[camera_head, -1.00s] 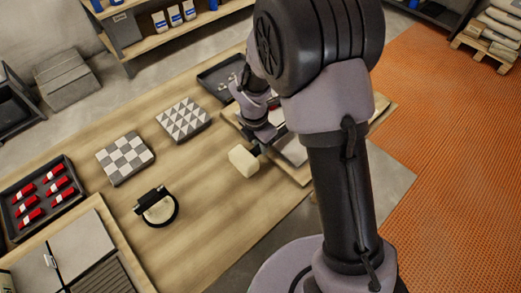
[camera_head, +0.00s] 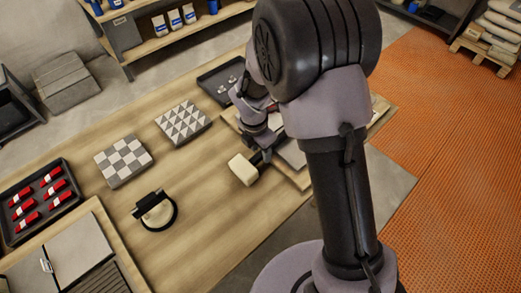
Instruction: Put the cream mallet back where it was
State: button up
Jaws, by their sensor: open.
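The cream mallet (camera_head: 242,169) shows in the head view as a pale block-shaped head with a dark part at its right, near the right edge of the wooden table. Its handle is mostly hidden by my gripper and arm. My gripper (camera_head: 262,154) is open, close beside the mallet's head on the upper right. I cannot tell whether its fingers still touch the mallet, nor whether the mallet rests fully on the table.
A board with grey tiles (camera_head: 292,154) lies right of my gripper, partly hidden by my arm. A dark tray (camera_head: 215,91) is behind. Two patterned tiles (camera_head: 123,161) (camera_head: 183,123), a black-handled round tool (camera_head: 156,210) and a tray of red pieces (camera_head: 10,233) stand left. Bare wood lies between.

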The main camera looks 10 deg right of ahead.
jog(key=s+d+r+m+t+p, duration=0.15)
jog(key=r+m, duration=0.25)
jog(key=r, duration=0.4)
jog(key=s+r+m+y+p, duration=0.1)
jog(key=s+r+m+p, duration=0.2)
jog(key=r, duration=0.5)
jog(key=s+r+m, duration=0.3)
jog(key=r+m, duration=0.2)
jog(key=r, duration=0.3)
jog(key=s+d+r+m+t+y+b, duration=0.1)
jog(key=s+r+m, duration=0.5)
jog(key=s+m, duration=0.7)
jog(key=m+t+y, duration=0.1)
jog(key=m+t, duration=0.1)
jog(key=m, duration=0.2)
jog(key=shift+s, duration=0.3)
jog(key=shift+d+r+t, duration=0.1)
jog(key=shift+t, duration=0.15)
